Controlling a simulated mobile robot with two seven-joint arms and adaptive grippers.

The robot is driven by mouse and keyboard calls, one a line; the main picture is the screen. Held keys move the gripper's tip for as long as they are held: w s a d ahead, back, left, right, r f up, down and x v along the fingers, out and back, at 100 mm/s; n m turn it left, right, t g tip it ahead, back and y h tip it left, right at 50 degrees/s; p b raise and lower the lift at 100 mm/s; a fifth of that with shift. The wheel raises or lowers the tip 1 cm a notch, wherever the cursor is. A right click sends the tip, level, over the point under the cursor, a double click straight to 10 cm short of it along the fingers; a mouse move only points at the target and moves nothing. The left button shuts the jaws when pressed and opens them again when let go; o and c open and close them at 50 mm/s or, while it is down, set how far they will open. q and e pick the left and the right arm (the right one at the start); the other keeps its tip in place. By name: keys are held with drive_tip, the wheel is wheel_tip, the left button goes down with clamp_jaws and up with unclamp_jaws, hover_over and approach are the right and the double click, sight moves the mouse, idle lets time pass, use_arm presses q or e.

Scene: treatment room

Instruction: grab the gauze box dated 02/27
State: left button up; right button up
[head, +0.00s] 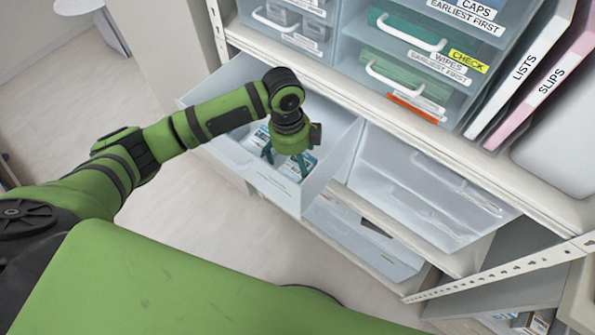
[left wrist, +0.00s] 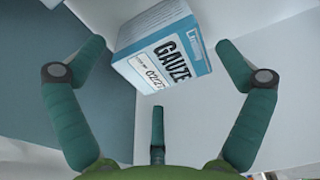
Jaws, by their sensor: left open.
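In the left wrist view a white and blue gauze box (left wrist: 172,58) reads "GAUZE" and "02/27". It sits tilted in the picture, ahead of and between the spread fingers of my left gripper (left wrist: 160,72). The fingers are open and the box appears apart from them. In the head view my left gripper (head: 287,162) reaches down into a pulled-out drawer (head: 262,182). White and blue boxes (head: 299,167) lie in it, partly hidden by the gripper. Their dates are too small to read there. My right gripper is not in view.
The drawer's walls stand close around my left gripper. To its right is another clear drawer (head: 425,190). Above runs a shelf edge (head: 400,115) with bins labelled "WIPES" (head: 405,80) and "CAPS". Upright "LISTS" (head: 525,70) and "SLIPS" folders stand at the right. Floor at the left is free.

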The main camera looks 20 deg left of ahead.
use_arm(q)
drive_tip(key=f, duration=0.3)
drive_tip(key=f+p, duration=0.1)
drive_tip(key=f, duration=0.1)
drive_tip(key=shift+d+f, duration=0.1)
drive_tip(key=shift+d, duration=0.25)
drive_tip(key=c, duration=1.3)
